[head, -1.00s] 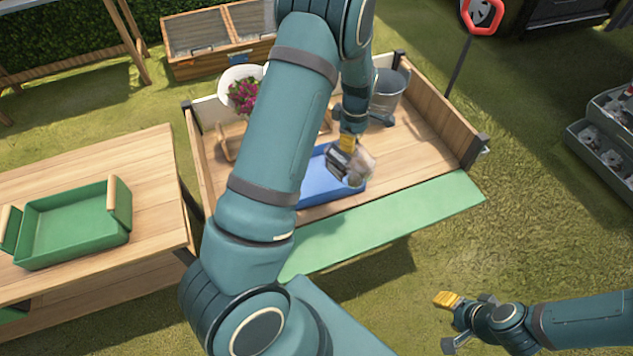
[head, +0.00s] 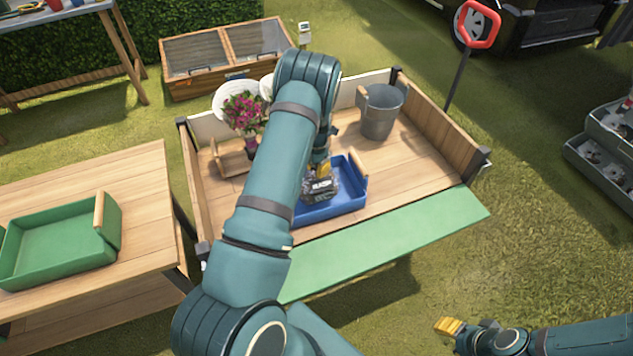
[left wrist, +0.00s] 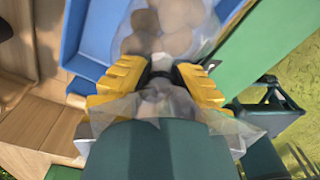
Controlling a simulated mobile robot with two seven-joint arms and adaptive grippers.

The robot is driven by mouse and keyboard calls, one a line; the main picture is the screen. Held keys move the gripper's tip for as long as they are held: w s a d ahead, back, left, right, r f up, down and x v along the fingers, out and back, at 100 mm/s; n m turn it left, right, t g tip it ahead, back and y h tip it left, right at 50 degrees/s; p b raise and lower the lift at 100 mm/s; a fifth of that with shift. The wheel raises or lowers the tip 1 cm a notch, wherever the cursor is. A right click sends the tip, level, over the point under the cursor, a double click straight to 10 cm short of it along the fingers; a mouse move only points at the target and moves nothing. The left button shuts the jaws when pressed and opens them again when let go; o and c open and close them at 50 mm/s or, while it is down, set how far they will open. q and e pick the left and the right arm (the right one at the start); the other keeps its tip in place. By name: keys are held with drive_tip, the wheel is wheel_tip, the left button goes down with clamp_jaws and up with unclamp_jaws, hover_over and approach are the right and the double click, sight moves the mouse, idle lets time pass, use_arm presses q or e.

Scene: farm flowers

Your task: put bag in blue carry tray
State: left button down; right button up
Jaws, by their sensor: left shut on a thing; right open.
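The bag (head: 319,188) is clear plastic with a dark label and round brownish contents. It shows close up in the left wrist view (left wrist: 172,28). My left gripper (head: 322,168) is shut on the bag's upper part, with its yellow fingers (left wrist: 162,78) pinching the plastic. The blue carry tray (head: 350,199) lies on the wagon bed, with a wooden handle at its right end. The bag is over the tray's left part; I cannot tell whether it touches the tray floor. My forearm hides the tray's left end. My right gripper (head: 449,326) is open and empty at the lower right.
The wooden wagon bed (head: 405,165) also holds a metal bucket (head: 382,112), pink flowers (head: 244,112) and a wooden carrier (head: 230,160). Its green flap (head: 400,240) hangs at the front. A green tray (head: 60,245) sits on the left table (head: 140,190).

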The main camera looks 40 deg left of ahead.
sight(317, 178)
use_arm(q)
wheel_tip(317, 178, down, 5)
drive_tip(key=shift+r+b, duration=0.1)
drive_tip(key=shift+b, duration=0.45)
drive_tip(key=c, duration=0.9)
unclamp_jaws()
